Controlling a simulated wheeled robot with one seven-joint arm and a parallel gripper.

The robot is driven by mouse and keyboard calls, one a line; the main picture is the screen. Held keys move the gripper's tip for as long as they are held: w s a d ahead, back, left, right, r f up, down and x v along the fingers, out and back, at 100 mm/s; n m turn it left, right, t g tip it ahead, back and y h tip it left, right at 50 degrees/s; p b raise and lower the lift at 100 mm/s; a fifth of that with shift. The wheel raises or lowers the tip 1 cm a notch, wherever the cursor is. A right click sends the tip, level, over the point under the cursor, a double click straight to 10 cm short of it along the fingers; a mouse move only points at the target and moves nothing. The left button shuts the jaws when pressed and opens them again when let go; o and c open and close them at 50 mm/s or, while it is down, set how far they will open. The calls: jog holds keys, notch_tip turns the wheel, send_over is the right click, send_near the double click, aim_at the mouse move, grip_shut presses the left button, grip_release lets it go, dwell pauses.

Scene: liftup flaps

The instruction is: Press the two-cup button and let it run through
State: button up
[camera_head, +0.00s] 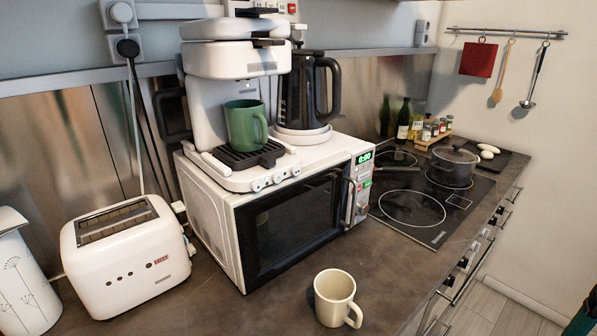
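A white coffee machine (235,60) stands on top of the white microwave (216,222). A green mug (243,126) stands upright on the machine's black drip grate (236,156), under the brewing head. Several small round buttons (268,182) sit along the front edge of the machine's base. Their markings are too small to read, so I cannot tell which is the two-cup one. No coffee stream is visible, and the inside of the mug is mostly hidden. My gripper is not in view.
A black kettle (310,90) stands close right of the coffee machine. A cream mug (335,297) is on the counter before the microwave. A white toaster (125,262) is at left. A pot (454,165) sits on the hob (412,208) at right. The front counter (240,312) has bare space.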

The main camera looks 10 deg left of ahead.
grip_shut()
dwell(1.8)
